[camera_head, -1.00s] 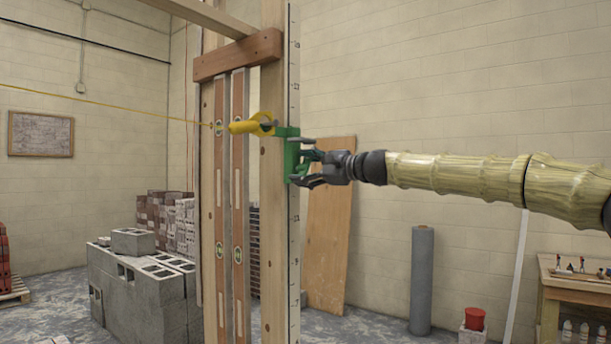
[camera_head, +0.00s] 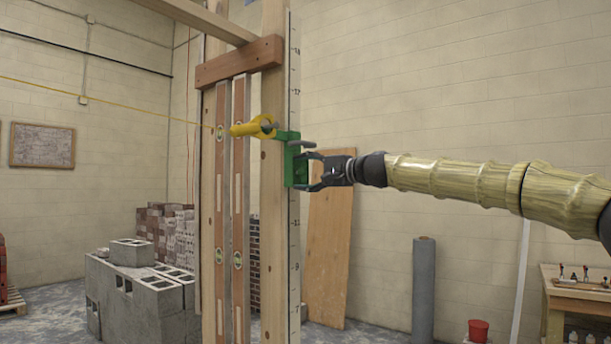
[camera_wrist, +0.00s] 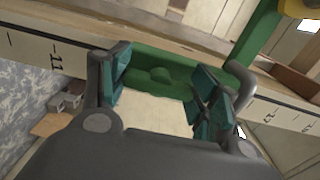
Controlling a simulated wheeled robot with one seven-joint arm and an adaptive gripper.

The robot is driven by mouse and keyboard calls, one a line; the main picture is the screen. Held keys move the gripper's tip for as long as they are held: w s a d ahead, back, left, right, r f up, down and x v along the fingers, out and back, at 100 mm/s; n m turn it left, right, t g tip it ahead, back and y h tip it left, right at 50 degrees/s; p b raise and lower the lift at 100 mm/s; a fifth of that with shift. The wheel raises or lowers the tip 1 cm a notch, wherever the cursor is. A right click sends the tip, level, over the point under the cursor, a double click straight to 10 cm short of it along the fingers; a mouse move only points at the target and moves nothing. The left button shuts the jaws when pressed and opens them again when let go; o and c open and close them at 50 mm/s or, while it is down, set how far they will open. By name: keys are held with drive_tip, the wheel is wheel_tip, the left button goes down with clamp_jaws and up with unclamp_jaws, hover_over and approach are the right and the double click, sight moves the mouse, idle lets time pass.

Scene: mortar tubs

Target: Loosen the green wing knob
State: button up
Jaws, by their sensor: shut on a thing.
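A green bracket (camera_head: 289,160) is clamped to the upright wooden post with the marked rule (camera_head: 294,235). The green wing knob (camera_wrist: 160,77) shows in the wrist view as a low rounded shape on the bracket's face; in the head view my fingers largely hide it. My gripper (camera_head: 308,171) reaches the bracket from the right, its fingers on either side of the knob. The fingers (camera_wrist: 163,84) have teal pads and are shut on the knob. A grey bent rod (camera_wrist: 238,82) lies close beside the right finger.
A yellow line holder (camera_head: 254,128) sits on the bracket's left, with a taut yellow string running left. Two spirit levels (camera_head: 238,200) stand against the frame. A plywood sheet (camera_head: 330,240) leans on the wall behind. Free air lies below my arm.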

idle(0.3)
drive_tip(key=o, duration=1)
drive_tip(key=shift+d, duration=0.1)
